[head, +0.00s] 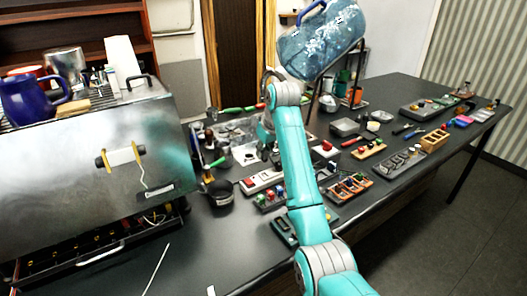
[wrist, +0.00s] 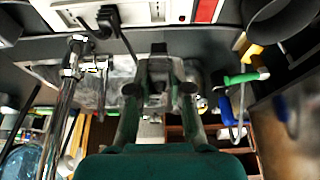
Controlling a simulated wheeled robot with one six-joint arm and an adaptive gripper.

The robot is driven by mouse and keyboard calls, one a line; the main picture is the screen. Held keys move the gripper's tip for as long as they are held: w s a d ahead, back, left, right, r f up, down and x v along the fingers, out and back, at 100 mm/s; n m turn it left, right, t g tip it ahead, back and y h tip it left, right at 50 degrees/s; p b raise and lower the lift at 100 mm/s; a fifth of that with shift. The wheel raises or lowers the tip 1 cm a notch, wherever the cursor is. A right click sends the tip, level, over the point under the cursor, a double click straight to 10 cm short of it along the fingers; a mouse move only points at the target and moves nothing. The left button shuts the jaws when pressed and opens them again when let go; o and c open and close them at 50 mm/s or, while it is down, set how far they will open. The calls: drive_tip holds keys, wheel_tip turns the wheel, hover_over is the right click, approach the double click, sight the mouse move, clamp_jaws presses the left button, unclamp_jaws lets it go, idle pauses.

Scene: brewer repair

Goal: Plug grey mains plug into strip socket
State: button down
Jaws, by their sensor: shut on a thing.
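My gripper (wrist: 158,82) shows in the wrist view with its two fingers closed in on a small dark grey piece (wrist: 157,72), which looks like the grey mains plug. Its pins cannot be made out. The white socket strip (wrist: 65,17) runs along the top of the wrist view, beyond the fingertips and apart from the held piece. It has a red switch (wrist: 206,10) towards its right. A black plug (wrist: 104,20) with a cable sits at its left part. My fingers are hidden there.
A black pan (head: 221,192) stands left of the strip, beside the steel brewer (head: 70,185). Small parts trays (head: 348,188) lie to the right of my arm. A blue container (head: 318,45) is behind my wrist. The right part of the bench holds tools and boxes.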

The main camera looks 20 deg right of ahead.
sight(262, 174)
wheel_tip(262, 174, down, 2)
drive_tip(key=shift+d, duration=0.1)
drive_tip(key=shift+f, duration=1.65)
drive_tip(key=shift+f, duration=0.8)
idle(1.2)
drive_tip(key=c, duration=1)
unclamp_jaws()
drive_tip(key=a+v, duration=0.1)
drive_tip(key=v, duration=0.6)
drive_tip(key=shift+d+r, duration=0.25)
drive_tip(key=shift+d, duration=0.25)
drive_tip(key=shift+s, duration=0.2)
